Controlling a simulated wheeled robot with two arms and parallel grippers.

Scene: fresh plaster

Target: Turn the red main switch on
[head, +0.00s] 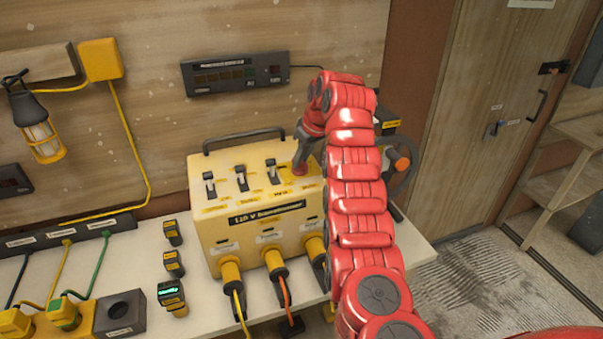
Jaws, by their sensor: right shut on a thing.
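The yellow 110 V transformer box (205,232) stands on the white bench, with a dark carry handle and several black toggle switches on its sloping top. The red main switch (300,169) is at the right end of that row, on a yellow plate, mostly hidden by my gripper. My right gripper (301,165) reaches down from the red arm and is shut on the red main switch. I cannot tell the switch's position. My left gripper is out of view.
Yellow plugs with cables (272,262) fill the box's front. Several small yellow-black devices (172,264) stand left of it. A dark display panel (235,73) is on the wall above. A black wheel-like thing with an orange knob (402,164) is close right of my arm.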

